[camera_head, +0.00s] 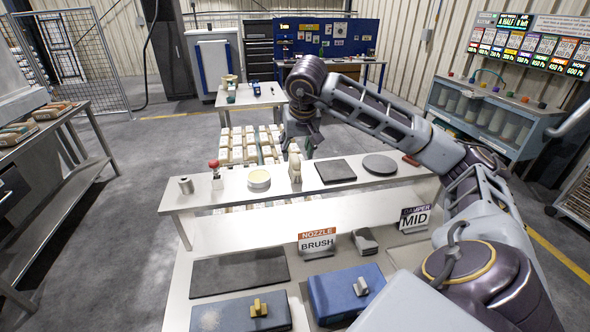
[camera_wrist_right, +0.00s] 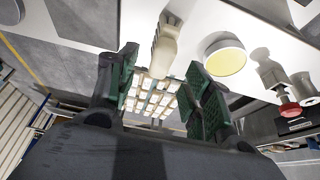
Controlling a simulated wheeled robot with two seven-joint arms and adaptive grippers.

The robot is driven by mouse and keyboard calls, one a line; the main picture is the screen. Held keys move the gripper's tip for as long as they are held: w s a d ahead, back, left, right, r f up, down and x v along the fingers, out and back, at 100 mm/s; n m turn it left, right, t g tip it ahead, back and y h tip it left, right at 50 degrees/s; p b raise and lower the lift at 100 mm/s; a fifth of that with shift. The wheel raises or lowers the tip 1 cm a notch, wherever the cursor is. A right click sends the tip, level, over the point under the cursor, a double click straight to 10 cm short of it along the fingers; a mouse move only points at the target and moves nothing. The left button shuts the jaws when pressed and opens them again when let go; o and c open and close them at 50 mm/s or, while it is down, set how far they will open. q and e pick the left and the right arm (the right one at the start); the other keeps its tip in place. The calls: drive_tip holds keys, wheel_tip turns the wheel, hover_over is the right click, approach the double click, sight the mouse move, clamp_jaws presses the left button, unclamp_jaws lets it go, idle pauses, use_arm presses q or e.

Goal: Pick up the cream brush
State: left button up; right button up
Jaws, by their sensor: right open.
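The cream brush (camera_head: 295,168) stands upright on the raised shelf, between the round cream-topped tin and a black pad. In the right wrist view the cream brush (camera_wrist_right: 166,42) shows as a pale, knobbed shape beyond the fingertips. My right gripper (camera_head: 301,143) hangs from the arm just above and behind the brush in the head view. In the right wrist view its two green-padded fingers (camera_wrist_right: 162,82) are wide apart with nothing between them. The brush's lower end is out of clear sight. My left gripper is not in view.
On the shelf (camera_head: 235,196) stand a grey cylinder (camera_head: 186,185), a red-topped tool (camera_head: 215,174), the round tin (camera_head: 259,180), the black pad (camera_head: 336,171) and a dark disc (camera_head: 380,164). Below are blue blocks (camera_head: 240,314) and signs (camera_head: 317,243). Stacked sacks (camera_head: 236,150) lie behind.

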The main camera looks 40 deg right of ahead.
sight(295, 157)
drive_tip(key=shift+w+f, duration=0.15)
drive_tip(key=shift+f, duration=0.25)
drive_tip(key=shift+w+d+f, duration=0.1)
drive_tip(key=shift+w+f, duration=0.05)
drive_tip(key=shift+f, duration=0.2)
drive_tip(key=x, duration=0.2)
drive_tip(key=shift+w+f, duration=0.15)
drive_tip(key=shift+f, duration=0.05)
drive_tip(key=shift+w+d+f, duration=0.1)
drive_tip(key=shift+w+f, duration=0.05)
drive_tip(key=shift+f, duration=0.25)
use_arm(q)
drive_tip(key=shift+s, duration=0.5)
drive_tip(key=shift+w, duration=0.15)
